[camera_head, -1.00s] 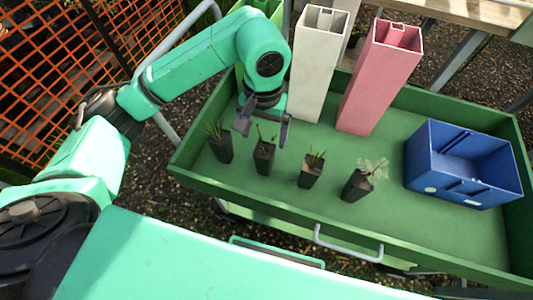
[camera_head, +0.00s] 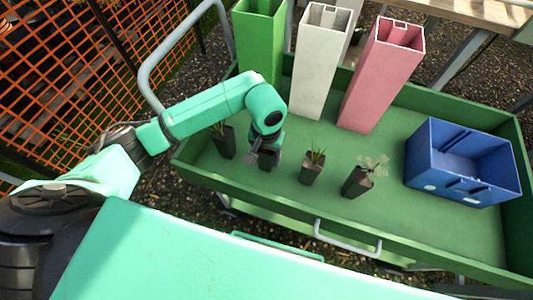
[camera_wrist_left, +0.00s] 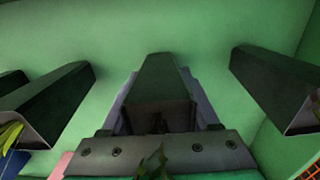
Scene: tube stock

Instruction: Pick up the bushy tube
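Several dark square tubes with plants stand in a row in the green tray (camera_head: 405,245). The far left tube (camera_head: 226,147) has grassy leaves. The second tube (camera_head: 268,161) is between the fingers of my left gripper (camera_head: 264,157), its plant mostly hidden in the head view. In the left wrist view this tube (camera_wrist_left: 160,82) lies between both fingers, with a jagged green leaf below its mouth. No clear gap shows, but I cannot tell if the fingers press on it. The third tube (camera_head: 310,171) has thin upright leaves; the fourth tube (camera_head: 355,183) has pale, spreading leaves. My right gripper is out of view.
A blue crate (camera_head: 425,170) stands at the tray's right. Tall green (camera_head: 259,50), white (camera_head: 318,75) and pink (camera_head: 378,80) square containers stand along the back. The tray floor between tubes and crate is free. An orange mesh fence (camera_head: 60,90) is at left.

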